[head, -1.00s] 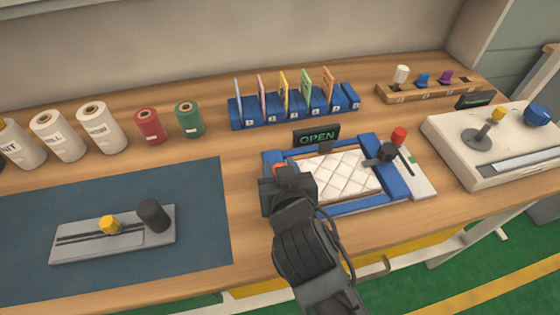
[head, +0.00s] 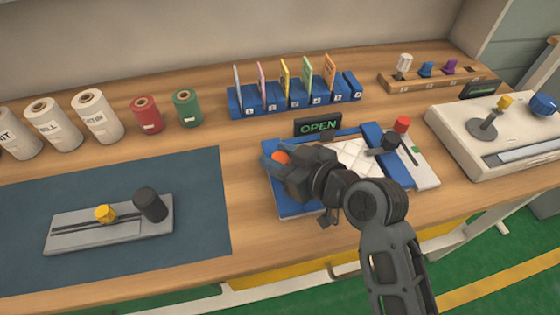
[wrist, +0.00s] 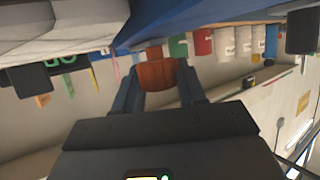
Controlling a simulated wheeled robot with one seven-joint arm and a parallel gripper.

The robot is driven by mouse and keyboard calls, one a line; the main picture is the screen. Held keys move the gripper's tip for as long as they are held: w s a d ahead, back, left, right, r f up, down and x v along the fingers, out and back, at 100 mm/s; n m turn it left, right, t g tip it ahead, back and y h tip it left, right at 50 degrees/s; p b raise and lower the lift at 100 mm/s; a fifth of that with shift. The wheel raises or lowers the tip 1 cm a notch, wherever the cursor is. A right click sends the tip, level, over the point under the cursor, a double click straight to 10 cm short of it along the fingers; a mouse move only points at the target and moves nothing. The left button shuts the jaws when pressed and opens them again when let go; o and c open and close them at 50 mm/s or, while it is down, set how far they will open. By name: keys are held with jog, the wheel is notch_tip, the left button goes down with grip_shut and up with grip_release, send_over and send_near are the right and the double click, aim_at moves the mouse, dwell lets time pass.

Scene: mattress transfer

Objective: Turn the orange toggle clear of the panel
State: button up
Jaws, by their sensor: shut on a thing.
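The orange toggle (head: 281,157) is at the left end of the blue frame (head: 285,212). My gripper (head: 273,158) is shut on it, its fingers pointing left and its body over the frame's left part. In the wrist view the toggle (wrist: 157,76) sits between the two fingers. The white quilted panel (head: 356,154) lies in the frame, its left part hidden behind my gripper. The toggle's base is hidden, so I cannot tell its exact angle to the panel.
A sign reading OPEN (head: 318,125) stands behind the frame. A blue card rack (head: 290,100) stands behind. A grey slide fixture (head: 80,231) lies on the dark mat at left.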

jog(key=shift+n+g+y+b, duration=0.3)
jog(key=shift+n+g+b, duration=0.1)
jog(key=shift+n+g, duration=0.1)
jog(key=o, duration=1)
jog(key=shift+c, duration=0.2)
jog(key=shift+b+v, duration=0.55)
jog(key=shift+v, duration=3.4)
jog(key=shift+f, duration=0.1)
